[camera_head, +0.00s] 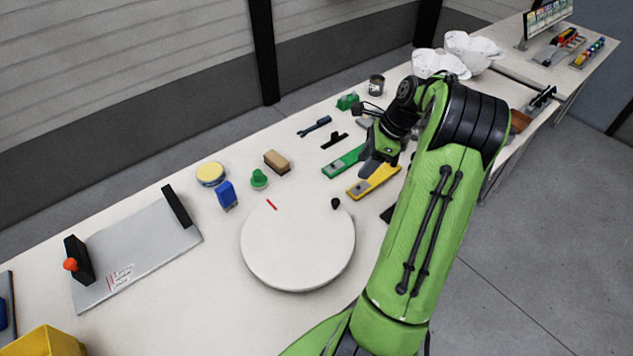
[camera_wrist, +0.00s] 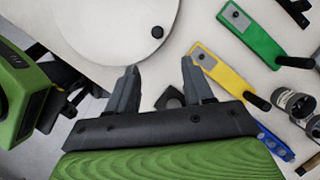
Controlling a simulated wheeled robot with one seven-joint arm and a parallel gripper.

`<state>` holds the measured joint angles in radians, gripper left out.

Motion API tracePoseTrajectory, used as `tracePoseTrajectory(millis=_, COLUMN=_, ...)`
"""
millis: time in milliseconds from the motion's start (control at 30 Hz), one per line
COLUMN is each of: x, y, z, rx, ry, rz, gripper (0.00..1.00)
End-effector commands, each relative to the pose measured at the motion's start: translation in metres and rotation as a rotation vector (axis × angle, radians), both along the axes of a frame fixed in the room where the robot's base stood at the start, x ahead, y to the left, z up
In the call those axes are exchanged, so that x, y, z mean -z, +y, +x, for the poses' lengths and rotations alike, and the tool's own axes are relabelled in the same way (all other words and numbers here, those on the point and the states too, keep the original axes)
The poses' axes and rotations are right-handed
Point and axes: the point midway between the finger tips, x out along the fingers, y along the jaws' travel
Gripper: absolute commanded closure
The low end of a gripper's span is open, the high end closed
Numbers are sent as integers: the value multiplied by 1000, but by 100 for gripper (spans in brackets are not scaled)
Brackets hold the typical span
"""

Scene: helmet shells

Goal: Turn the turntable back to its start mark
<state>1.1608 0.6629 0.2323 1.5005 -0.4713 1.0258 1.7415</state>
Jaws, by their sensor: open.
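The turntable (camera_head: 298,250) is a round white disc lying on the long white table. A short red mark (camera_head: 271,204) shows near its far edge. A small black knob (camera_head: 335,203) stands near its far right edge, apart from the red mark. In the wrist view the turntable (camera_wrist: 110,25) is at the top, with the black knob (camera_wrist: 157,32) near its rim. My gripper (camera_head: 377,170) is to the right of the turntable, above the tools. In the wrist view its two fingers (camera_wrist: 160,75) are apart, with nothing between the tips. The knob lies beyond the fingertips.
A grey plate fixture (camera_head: 135,255) is at left. Table in front is bare.

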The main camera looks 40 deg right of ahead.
Motion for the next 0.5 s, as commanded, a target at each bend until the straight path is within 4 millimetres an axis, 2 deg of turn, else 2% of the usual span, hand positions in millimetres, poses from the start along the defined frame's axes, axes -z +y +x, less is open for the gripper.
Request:
tracePoseTrajectory(millis=167, x=20, y=3, z=4, rx=16, ry=3, rz=12, gripper=49)
tracePoseTrajectory(millis=500, x=100, y=28, z=26, rx=14, ry=5, rz=11, gripper=49)
